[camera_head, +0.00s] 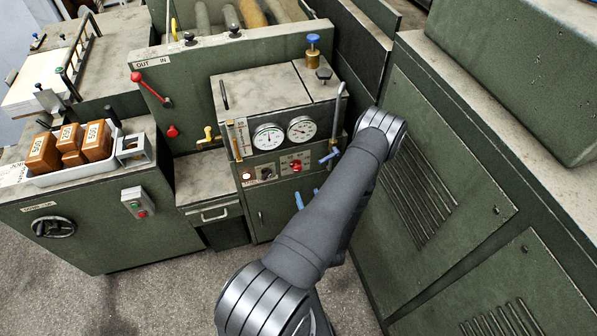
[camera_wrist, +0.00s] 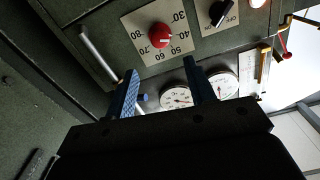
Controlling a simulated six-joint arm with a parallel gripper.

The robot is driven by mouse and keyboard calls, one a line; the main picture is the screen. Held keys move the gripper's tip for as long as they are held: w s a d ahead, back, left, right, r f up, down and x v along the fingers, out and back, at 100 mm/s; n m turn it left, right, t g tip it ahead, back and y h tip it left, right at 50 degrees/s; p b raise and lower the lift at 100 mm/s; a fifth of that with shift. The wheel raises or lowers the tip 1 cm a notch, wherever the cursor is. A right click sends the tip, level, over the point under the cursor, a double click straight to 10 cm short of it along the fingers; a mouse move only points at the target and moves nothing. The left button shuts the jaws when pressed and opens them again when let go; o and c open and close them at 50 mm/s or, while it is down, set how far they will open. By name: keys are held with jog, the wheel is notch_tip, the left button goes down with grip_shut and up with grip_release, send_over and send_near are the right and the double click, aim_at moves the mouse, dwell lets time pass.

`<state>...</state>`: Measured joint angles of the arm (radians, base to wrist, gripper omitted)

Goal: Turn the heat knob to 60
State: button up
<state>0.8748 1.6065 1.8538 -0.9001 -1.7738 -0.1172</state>
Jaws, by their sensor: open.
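The red heat knob (camera_head: 296,166) sits on a pale plate on the front of the green machine, below two round gauges. In the wrist view the red knob (camera_wrist: 159,35) is surrounded by a scale from 30 to 80. Its white mark points to the right in that view, roughly at 40; the exact reading is too small to tell. My gripper (camera_head: 307,197) is in front of the panel, slightly below the knob. In the wrist view its two blue fingers (camera_wrist: 160,70) are spread apart and empty, with the knob beyond their tips, not touched.
A black switch (camera_head: 266,174) and a lit lamp (camera_head: 247,176) are left of the knob. A blue-handled valve (camera_head: 330,155) is close on its right. Two gauges (camera_head: 268,136) are above. The tall green cabinet (camera_head: 440,170) bounds the right side.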

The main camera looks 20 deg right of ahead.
aim_at(298, 170)
jog(key=w, duration=1.1)
jog(key=shift+w, duration=0.25)
jog(key=c, duration=1)
